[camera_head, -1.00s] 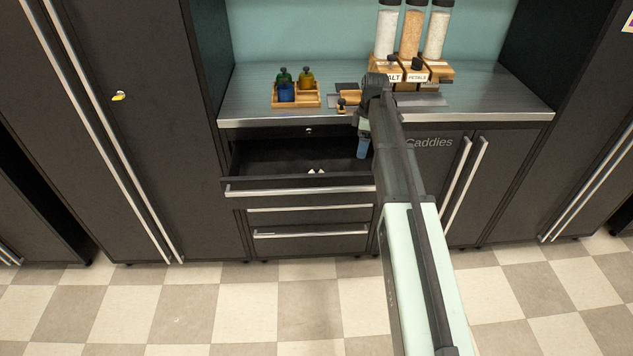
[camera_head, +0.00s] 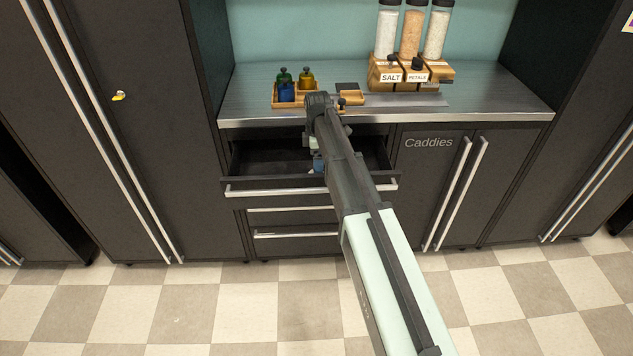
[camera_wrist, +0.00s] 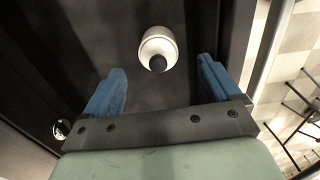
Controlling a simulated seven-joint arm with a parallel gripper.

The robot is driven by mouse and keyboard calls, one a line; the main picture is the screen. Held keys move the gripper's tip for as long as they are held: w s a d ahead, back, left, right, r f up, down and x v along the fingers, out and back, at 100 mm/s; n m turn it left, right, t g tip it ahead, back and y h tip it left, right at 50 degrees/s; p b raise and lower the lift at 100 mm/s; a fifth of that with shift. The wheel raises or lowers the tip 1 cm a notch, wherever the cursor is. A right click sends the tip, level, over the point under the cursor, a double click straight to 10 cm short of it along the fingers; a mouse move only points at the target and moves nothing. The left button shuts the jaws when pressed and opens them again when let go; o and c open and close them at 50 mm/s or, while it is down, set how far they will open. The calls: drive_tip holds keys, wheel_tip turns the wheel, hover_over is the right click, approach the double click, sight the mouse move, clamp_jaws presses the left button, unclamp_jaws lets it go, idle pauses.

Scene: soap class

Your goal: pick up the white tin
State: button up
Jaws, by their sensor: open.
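The white tin (camera_wrist: 158,42) shows in the wrist view as a small round white thing with a dark knob, standing on the dark floor of the open drawer. My gripper (camera_wrist: 160,85) has its two blue fingers spread wide, with nothing between them. The tin is ahead of the fingertips, roughly midway between them and apart from both. In the head view my gripper (camera_head: 318,165) is over the open drawer (camera_head: 262,160), and my arm hides the tin there.
The drawer front with its long handle (camera_head: 285,191) stands out below the counter. On the counter are a wooden tray (camera_head: 296,101) with small coloured bottles, a wooden block (camera_head: 350,97) and a rack of tall jars (camera_head: 410,75). A Caddies cupboard (camera_head: 430,180) is at right.

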drive_tip(key=shift+w+a+f, duration=0.1)
drive_tip(key=shift+f, duration=1.75)
drive_tip(key=shift+w+a+f, duration=0.1)
drive_tip(key=shift+f, duration=1.75)
drive_tip(key=c, duration=1.3)
drive_tip(key=shift+o, duration=0.2)
